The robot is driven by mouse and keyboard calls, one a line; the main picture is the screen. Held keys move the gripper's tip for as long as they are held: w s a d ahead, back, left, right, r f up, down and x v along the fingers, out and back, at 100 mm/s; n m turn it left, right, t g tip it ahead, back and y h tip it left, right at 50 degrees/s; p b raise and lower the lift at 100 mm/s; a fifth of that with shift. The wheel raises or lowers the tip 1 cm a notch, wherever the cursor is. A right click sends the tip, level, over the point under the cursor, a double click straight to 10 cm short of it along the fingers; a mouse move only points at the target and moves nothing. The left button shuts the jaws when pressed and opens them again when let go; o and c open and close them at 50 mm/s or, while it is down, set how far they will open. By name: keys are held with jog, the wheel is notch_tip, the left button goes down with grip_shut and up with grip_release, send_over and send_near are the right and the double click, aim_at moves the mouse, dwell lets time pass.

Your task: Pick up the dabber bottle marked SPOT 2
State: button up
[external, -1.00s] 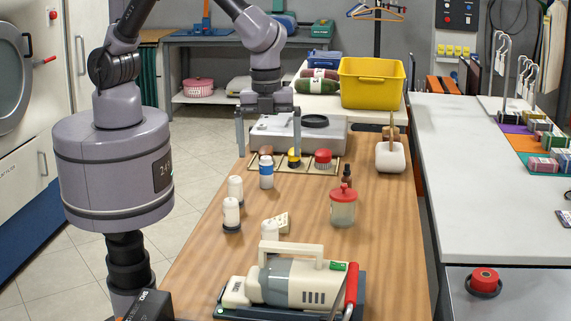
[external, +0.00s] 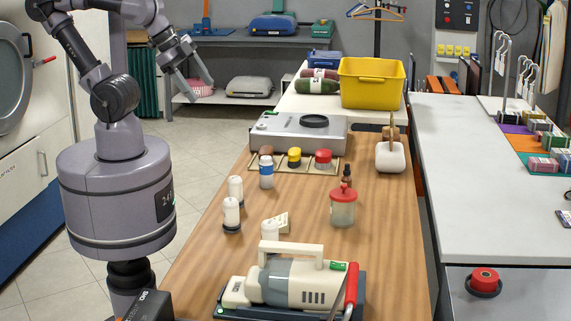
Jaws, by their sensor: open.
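My gripper (external: 199,92) is open and empty, raised beyond the table's left edge, apart from all the bottles.
A tray (external: 308,168) with yellow-topped and red-topped items lies before a grey appliance (external: 280,133). A red-lidded jar (external: 343,209) and a dark dropper bottle (external: 347,174) stand right of centre. A handled machine (external: 290,281) fills the front. The table's right middle is clear.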

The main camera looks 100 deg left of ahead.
jog(key=w+d+r+m+g+p, duration=0.1)
jog(key=w+d+r+m, duration=0.15)
jog(key=w, duration=0.35)
jog(key=m+g+h+p, duration=0.2)
jog(key=m+g+p, duration=0.25)
jog(key=m, duration=0.55)
send_over(270, 236)
jog(key=a, duration=0.2)
notch_tip(270, 236, down, 15)
jog(key=f+b, duration=0.2)
jog(key=f, duration=0.4)
jog(key=f+b, duration=0.3)
jog(key=f, duration=0.3)
jog(key=shift+d+f, duration=0.2)
jog(key=shift+f, duration=0.05)
jog(key=f+b, duration=0.1)
jog(key=f, duration=0.1)
jog(key=f+b, duration=0.1)
jog(key=f, duration=0.2)
jog(key=shift+s+a+f+b, duration=0.2)
jog(key=shift+a+f+b, duration=0.1)
jog(key=shift+b, duration=0.1)
jog(key=shift+r, duration=0.15)
jog(key=shift+c, duration=0.2)
grip_shut()
